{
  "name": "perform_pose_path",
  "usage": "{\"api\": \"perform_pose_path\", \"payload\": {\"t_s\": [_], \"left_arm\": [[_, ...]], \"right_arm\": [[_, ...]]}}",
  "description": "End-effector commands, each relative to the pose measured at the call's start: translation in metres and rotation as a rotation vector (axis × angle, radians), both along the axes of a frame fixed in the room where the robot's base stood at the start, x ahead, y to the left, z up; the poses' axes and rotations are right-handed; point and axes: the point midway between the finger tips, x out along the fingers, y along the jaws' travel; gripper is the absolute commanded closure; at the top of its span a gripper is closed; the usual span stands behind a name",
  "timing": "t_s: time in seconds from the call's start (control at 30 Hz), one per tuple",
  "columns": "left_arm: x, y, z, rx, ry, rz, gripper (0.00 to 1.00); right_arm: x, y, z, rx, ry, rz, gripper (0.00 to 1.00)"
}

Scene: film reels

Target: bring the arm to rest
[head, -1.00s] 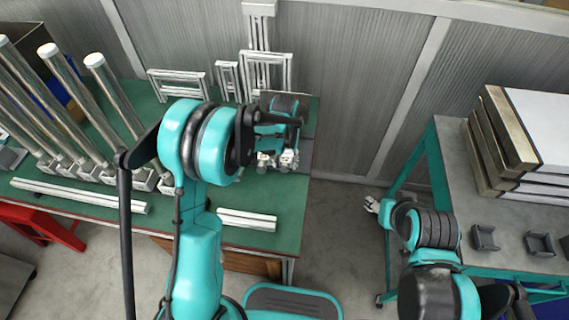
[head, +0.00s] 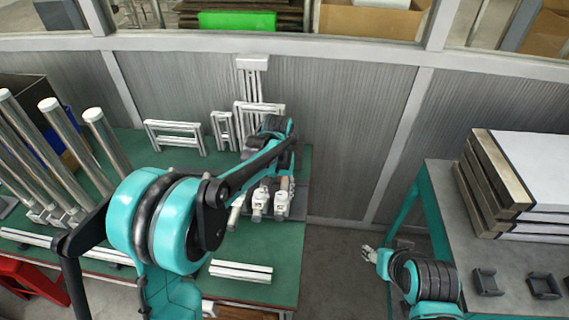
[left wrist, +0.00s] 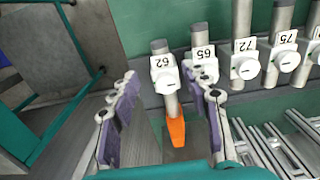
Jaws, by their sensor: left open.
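My left arm comes in from the left in the head view. Its left gripper (head: 270,204) is over the right end of the green table (head: 180,160), partly hidden by the forearm. In the left wrist view, the left gripper (left wrist: 160,74) has its two purple-padded fingers spread apart. Beyond them, metal cylinders with white number tags stand in a row; the tag 62 (left wrist: 164,68) appears between the fingertips. An orange piece (left wrist: 176,131) shows below that tag. My right gripper (head: 370,254) is small at the right, beside the grey-topped table (head: 510,265); its jaw state is unclear.
Tall metal posts (head: 60,125) stand on the green table's left part. White frames (head: 175,134) lean near the grey wall (head: 330,120). A white profile (head: 240,271) lies on the near table edge. Stacked slabs (head: 515,175) and black holders (head: 487,282) occupy the right table.

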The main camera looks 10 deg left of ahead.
Motion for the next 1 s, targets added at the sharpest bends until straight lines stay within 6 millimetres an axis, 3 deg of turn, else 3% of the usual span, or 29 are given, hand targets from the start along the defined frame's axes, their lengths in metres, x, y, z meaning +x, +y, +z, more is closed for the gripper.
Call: {"api": "perform_pose_path", "payload": {"t_s": [0.2,0.37,0.7,1.0], "left_arm": [[-0.002,0.001,0.003,-0.001,-0.006,0.0,0.53],[-0.02,0.011,0.025,-0.008,-0.058,0.001,0.53],[-0.096,0.045,0.081,-0.022,-0.275,0.0,0.53],[-0.166,0.067,0.09,-0.016,-0.471,-0.001,0.53]], "right_arm": [[0.0,0.0,0.0,0.0,0.0,0.0,0.5],[0.0,0.0,0.0,0.0,0.0,0.0,0.5],[0.0,0.0,0.0,0.0,0.0,0.0,0.5],[0.0,0.0,0.0,0.0,0.0,0.0,0.5]]}}
